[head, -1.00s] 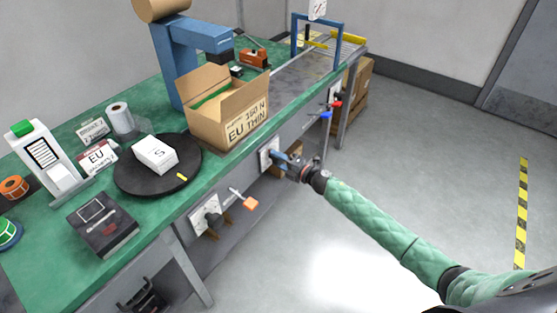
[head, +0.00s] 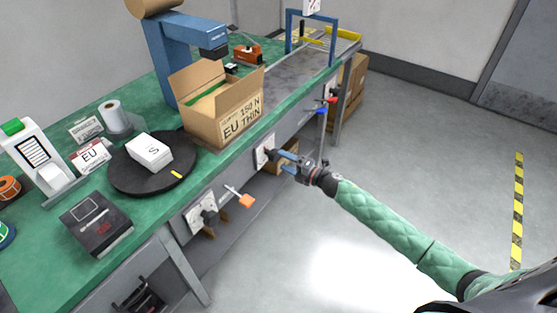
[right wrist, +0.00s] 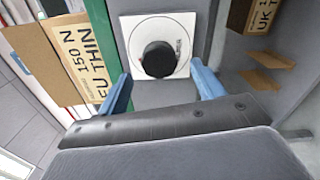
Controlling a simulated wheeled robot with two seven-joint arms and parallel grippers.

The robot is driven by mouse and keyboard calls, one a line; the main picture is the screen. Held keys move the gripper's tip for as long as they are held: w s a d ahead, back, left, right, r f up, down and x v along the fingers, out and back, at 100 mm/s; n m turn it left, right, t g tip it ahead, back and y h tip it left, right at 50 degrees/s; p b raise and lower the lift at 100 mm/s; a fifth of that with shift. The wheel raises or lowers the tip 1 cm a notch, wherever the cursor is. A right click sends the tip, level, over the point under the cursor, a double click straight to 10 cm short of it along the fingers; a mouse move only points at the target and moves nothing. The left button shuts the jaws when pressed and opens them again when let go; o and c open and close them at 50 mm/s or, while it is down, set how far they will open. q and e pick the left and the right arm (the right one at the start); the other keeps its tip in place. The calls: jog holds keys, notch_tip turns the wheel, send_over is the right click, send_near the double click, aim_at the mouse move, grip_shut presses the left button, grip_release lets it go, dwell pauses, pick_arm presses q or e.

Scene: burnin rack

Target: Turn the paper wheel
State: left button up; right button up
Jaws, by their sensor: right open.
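A round black knob (right wrist: 158,60) sits on a square white plate (right wrist: 184,28) on the bench's front face; I take it for the paper wheel, but its small print is unreadable. The plate also shows in the head view (head: 262,150), below the carton. My right gripper (head: 284,159) faces this plate from the aisle side. In the right wrist view its two blue fingers (right wrist: 160,84) are open and empty, one on each side below the knob, apart from it. My left gripper is in neither view.
Another white plate with a dark knob (head: 208,216) and an orange-tipped lever (head: 246,200) are further left on the bench front. Blue (head: 321,111) and red (head: 332,100) handles lie to the right. An open carton (head: 218,118) stands above. The aisle floor is clear.

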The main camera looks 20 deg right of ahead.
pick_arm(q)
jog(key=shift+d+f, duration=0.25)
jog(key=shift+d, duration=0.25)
pick_arm(e)
jog(key=shift+v, duration=1.25)
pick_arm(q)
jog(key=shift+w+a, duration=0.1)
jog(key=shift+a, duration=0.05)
